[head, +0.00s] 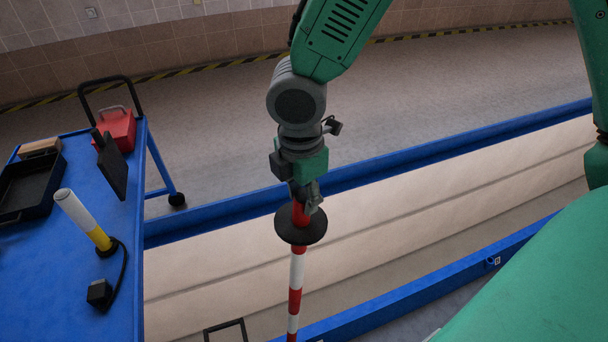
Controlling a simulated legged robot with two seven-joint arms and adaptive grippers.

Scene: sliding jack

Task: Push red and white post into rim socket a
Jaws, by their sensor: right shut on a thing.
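The red and white post (297,268) hangs close to upright below my right gripper (305,194). My right gripper is shut on its red upper end, just above a black disc (301,226) on the post. The post's lower end runs to the bottom edge of the head view, so I cannot see whether it touches anything. Blue rims (440,272) run across the lower right, one passing close to the post's lower part. I cannot make out rim socket a. My left gripper is not in view.
A blue cart (60,285) at left carries a black tray (28,187), a red box (116,130), a black panel (112,166) and a white and yellow cylinder (84,220) with a cable. A pale bed (400,222) lies between the blue rims. Open floor lies behind.

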